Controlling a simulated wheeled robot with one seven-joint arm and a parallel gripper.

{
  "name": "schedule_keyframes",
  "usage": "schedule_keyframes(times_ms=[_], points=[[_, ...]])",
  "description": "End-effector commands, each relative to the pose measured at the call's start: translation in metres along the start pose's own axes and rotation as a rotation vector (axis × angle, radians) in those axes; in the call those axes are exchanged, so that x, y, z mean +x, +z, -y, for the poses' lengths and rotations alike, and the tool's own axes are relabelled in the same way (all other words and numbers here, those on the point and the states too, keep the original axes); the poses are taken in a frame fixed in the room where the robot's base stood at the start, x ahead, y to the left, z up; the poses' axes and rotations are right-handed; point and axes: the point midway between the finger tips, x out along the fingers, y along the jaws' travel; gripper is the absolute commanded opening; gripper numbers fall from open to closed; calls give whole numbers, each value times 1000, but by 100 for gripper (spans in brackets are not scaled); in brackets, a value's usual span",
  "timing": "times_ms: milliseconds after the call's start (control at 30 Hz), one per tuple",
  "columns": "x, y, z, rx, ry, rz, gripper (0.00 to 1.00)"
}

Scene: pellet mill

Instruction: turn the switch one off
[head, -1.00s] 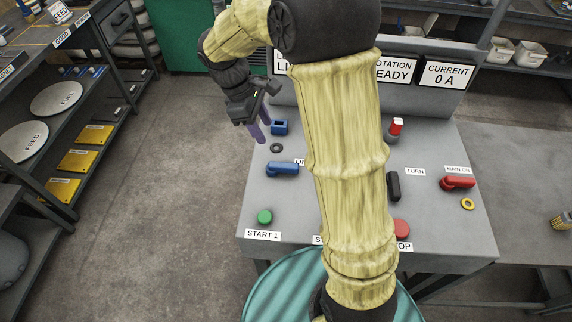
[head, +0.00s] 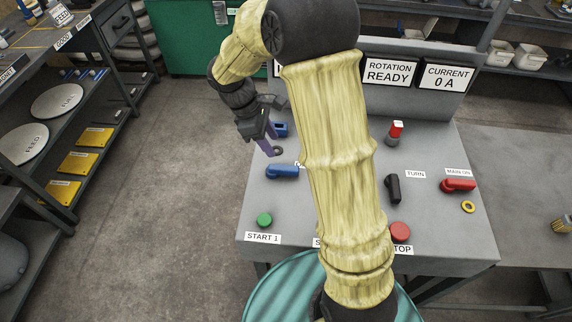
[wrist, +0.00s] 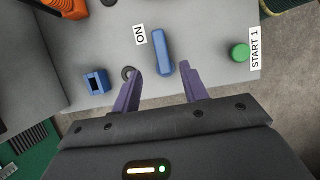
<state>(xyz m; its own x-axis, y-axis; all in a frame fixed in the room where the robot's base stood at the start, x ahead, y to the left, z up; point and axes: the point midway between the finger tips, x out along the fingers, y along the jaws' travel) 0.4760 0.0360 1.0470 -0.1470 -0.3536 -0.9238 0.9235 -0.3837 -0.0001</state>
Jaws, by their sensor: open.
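The blue switch handle (head: 283,171) lies lengthwise across the left part of the grey console top (head: 262,205). It also shows in the wrist view (wrist: 163,50), with an ON label (wrist: 140,35) beside it. I take it as switch one; no label with that name is readable. My gripper (head: 269,151) hangs over the left edge area of the console, just behind the handle. In the wrist view my gripper (wrist: 160,68) is open and empty, with the handle's near end lined up between its two purple fingertips. Whether they touch it cannot be told.
A black ring (head: 278,150) and a blue square socket (head: 281,129) sit behind the handle. A green START 1 button (head: 264,219) is in front. The black handle (head: 393,188), red handle (head: 458,185) and red stop button (head: 400,232) are to the right.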

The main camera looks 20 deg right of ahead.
Motion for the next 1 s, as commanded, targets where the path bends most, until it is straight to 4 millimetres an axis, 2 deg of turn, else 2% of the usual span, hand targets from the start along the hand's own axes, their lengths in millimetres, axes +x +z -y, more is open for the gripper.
schedule_keyframes(times_ms=[400,600,733,1000], points=[[75,0,0,-1,-3,4,44],[104,0,0,-2,-2,2,44],[111,0,0,0,0,1,44],[112,0,0,0,1,0,44]])
